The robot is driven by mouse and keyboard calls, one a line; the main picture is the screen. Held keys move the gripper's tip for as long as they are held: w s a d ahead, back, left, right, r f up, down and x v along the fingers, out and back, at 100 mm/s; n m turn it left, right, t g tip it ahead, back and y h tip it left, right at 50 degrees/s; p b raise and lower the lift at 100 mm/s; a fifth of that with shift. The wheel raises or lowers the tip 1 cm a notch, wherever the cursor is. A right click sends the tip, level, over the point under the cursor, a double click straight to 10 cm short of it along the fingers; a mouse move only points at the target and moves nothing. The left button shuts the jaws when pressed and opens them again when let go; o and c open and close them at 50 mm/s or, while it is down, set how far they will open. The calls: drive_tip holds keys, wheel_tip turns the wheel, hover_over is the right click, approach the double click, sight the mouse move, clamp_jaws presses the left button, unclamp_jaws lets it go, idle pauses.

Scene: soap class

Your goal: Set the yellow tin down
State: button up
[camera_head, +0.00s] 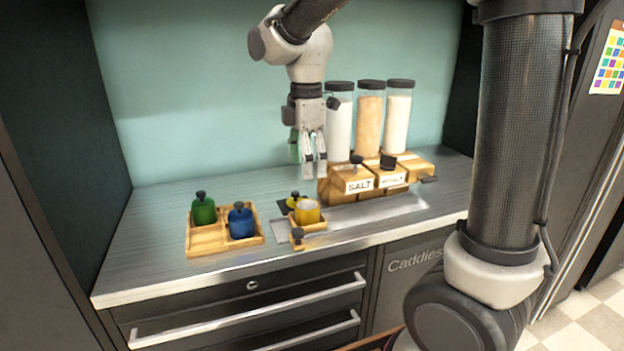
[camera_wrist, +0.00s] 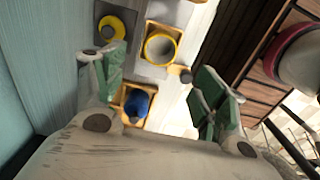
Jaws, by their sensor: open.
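The yellow tin (camera_head: 307,213) stands upright and open in a small wooden holder (camera_head: 303,226) at the middle of the counter. In the wrist view, the tin (camera_wrist: 160,47) shows its round open top inside the wooden holder's square rim. A yellow lid with a dark knob (camera_head: 293,202) lies beside it on a dark square; it also shows in the wrist view (camera_wrist: 110,28). My gripper (camera_head: 312,172) is open and empty, raised above the counter behind the tin, apart from it. Its green-padded fingers (camera_wrist: 160,95) are spread wide in the wrist view.
A wooden tray (camera_head: 200,247) at left holds a green tin (camera_head: 203,211) and a blue tin (camera_head: 240,222). A wooden rack (camera_head: 345,192) labelled SALT and tall jars (camera_head: 369,115) stand at right. A small wooden knob (camera_head: 297,236) is near the front edge. The counter's far left is clear.

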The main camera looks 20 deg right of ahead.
drive_tip(key=s+d+r+m+t, duration=0.2)
drive_tip(key=s+d+m+t, duration=0.2)
drive_tip(key=s+d+m, duration=1.1)
drive_tip(key=s+m, duration=0.3)
drive_tip(key=s, duration=0.1)
